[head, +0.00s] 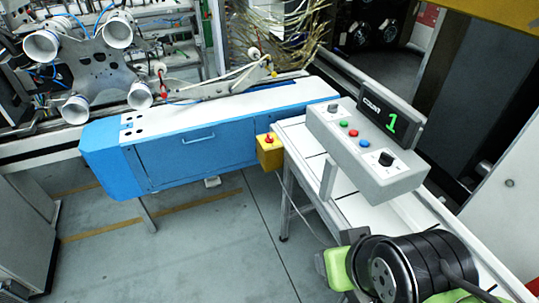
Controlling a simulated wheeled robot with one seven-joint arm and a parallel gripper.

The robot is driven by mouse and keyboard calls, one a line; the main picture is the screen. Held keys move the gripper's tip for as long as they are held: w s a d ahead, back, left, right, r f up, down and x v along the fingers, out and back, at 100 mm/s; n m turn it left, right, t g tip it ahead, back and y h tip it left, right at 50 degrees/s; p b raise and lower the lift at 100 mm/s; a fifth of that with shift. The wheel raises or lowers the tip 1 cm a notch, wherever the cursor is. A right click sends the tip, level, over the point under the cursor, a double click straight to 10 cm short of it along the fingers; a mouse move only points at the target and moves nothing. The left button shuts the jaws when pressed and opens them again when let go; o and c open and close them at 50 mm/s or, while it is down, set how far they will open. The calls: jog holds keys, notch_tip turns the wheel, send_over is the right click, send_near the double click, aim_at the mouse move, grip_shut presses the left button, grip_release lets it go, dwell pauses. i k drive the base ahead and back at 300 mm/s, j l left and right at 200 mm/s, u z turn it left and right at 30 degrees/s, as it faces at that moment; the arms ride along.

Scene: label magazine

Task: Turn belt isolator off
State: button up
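A grey control box (367,155) stands on a post over the white bench on the right. My gripper is not visible.
A black counter display (391,119) reading a green 1 stands behind the box. A yellow box with a red button (269,150) sits at the left end of the white bench (374,214). A blue machine housing (196,155) is left; grey floor (205,240) in front is clear.

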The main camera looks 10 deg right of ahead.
aim_at(268, 139)
jog(key=i+j, duration=0.15)
jog(key=j, duration=0.25)
jog(key=i+j, duration=0.15)
jog(key=j, duration=0.25)
jog(key=i+j+z, duration=0.1)
jog(key=j, duration=0.25)
jog(key=i+j, duration=0.15)
jog(key=i, duration=0.25)
jog(key=i+j, duration=0.15)
jog(key=i, duration=0.25)
jog(key=i+j+z, duration=0.1)
jog(key=i, duration=0.35)
jog(key=i+l, duration=0.1)
jog(key=i, duration=0.4)
